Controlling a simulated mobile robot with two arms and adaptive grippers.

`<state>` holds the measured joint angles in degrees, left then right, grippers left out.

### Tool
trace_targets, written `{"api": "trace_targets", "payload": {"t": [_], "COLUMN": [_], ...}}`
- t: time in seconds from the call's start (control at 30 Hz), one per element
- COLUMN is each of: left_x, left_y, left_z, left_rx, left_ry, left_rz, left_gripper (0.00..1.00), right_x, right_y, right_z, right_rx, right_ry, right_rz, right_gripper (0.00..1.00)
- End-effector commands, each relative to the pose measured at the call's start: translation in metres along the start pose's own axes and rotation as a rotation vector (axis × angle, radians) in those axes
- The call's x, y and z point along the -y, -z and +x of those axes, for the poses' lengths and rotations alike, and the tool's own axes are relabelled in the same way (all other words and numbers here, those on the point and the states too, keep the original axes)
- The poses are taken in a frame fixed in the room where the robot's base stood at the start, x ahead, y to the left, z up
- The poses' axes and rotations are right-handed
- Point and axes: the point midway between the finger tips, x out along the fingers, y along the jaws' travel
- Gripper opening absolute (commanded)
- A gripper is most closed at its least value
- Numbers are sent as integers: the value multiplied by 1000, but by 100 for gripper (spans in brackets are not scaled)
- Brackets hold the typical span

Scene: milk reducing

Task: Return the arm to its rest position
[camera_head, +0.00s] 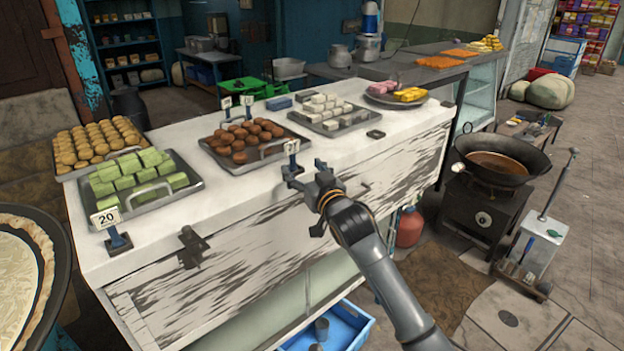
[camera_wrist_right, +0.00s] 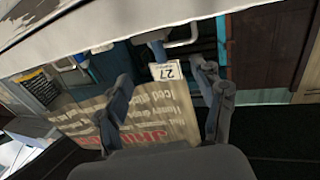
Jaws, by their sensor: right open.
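My right arm comes in from the lower right in the head view. Its gripper (camera_head: 305,178) is beside the front edge of the white counter, close to a small price-tag stand (camera_head: 291,158). In the right wrist view the gripper (camera_wrist_right: 165,105) has its two fingers spread apart, with nothing held between them. A tag reading 27 (camera_wrist_right: 165,71) shows beyond the fingers there. My left gripper does not show in either view.
The white counter (camera_head: 250,190) bears trays of green blocks (camera_head: 135,178), brown balls (camera_head: 243,138) and pale blocks (camera_head: 328,110). A wok (camera_head: 497,160) sits on a stove at right. A blue crate (camera_head: 345,328) is below. A large pan (camera_head: 62,262) is at far left.

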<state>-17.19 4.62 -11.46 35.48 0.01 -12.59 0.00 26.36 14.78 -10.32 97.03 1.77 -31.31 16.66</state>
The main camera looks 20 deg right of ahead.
Motion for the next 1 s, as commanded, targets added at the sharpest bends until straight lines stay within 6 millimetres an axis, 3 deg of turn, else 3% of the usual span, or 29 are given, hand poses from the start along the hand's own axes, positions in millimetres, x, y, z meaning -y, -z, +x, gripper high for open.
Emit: {"api": "trace_targets", "payload": {"t": [0.23, 0.47, 0.57, 0.67, 0.77, 0.87, 1.0], "left_x": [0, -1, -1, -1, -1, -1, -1], "left_y": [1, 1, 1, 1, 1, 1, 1], "left_z": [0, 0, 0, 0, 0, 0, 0], "left_rx": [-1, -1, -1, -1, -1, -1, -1], "left_ry": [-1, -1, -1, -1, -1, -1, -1], "left_rz": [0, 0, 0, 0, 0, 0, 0], "left_gripper": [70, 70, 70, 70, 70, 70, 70], "right_x": [0, 0, -1, -3, -7, -11, -13], "right_y": [-1, 0, -9, -44, -105, -182, -286], "right_z": [-40, -51, -50, -47, -47, -56, -86], "right_rx": [0, 0, 15, 72, 171, 293, 458], "right_ry": [0, 0, -2, -9, -19, -28, -33], "right_rz": [0, 0, 0, -2, -7, -17, -31], "right_gripper": [68, 68, 68, 68, 68, 68, 68]}}
